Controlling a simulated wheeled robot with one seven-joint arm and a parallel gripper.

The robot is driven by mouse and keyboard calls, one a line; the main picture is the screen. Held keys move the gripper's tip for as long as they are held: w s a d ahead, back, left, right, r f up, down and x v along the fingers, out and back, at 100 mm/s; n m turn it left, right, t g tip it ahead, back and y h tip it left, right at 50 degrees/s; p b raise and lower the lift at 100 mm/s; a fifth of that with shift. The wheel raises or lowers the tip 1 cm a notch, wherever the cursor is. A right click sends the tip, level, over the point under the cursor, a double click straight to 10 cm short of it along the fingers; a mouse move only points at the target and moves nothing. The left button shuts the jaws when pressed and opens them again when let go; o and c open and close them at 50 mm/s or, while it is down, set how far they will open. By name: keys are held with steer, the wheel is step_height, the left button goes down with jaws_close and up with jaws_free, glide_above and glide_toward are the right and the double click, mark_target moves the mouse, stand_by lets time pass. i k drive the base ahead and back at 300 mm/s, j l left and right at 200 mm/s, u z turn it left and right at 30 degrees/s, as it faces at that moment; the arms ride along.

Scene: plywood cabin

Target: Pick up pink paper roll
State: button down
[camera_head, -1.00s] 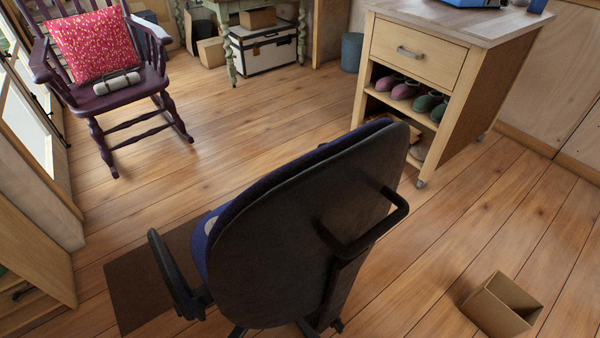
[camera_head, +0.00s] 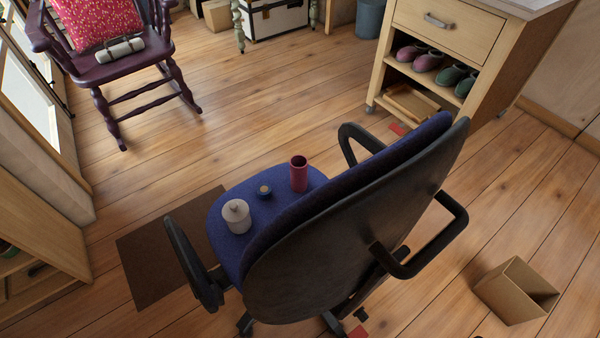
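A pink, upright, hollow roll (camera_head: 299,174) stands on the blue seat of the office chair (camera_head: 250,194), close to the backrest. The chair's black back is turned toward me and hides part of the seat. My gripper is not in view.
A brown mat (camera_head: 150,262) lies left of the chair. An open cardboard box (camera_head: 516,291) stands on the floor at right. A wooden cabinet with shoes (camera_head: 430,75) and a purple rocking chair (camera_head: 120,68) stand farther back.

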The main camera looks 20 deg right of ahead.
mark_target(298, 162)
steer(key=j, duration=0.35)
steer(key=k+j+z, duration=0.1)
steer(key=j, duration=0.3)
steer(key=i+j+z, duration=0.15)
steer(key=j+z, duration=0.15)
steer(key=j, duration=0.45)
steer(key=j+z, duration=0.25)
steer(key=j, duration=0.5)
steer(key=i+j+z, duration=0.1)
steer(key=j, duration=0.25)
steer(key=i+j+z, duration=0.15)
steer(key=i+j, duration=0.2)
steer(key=i+j+z, duration=0.1)
steer(key=j, duration=0.35)
steer(key=i, duration=0.05)
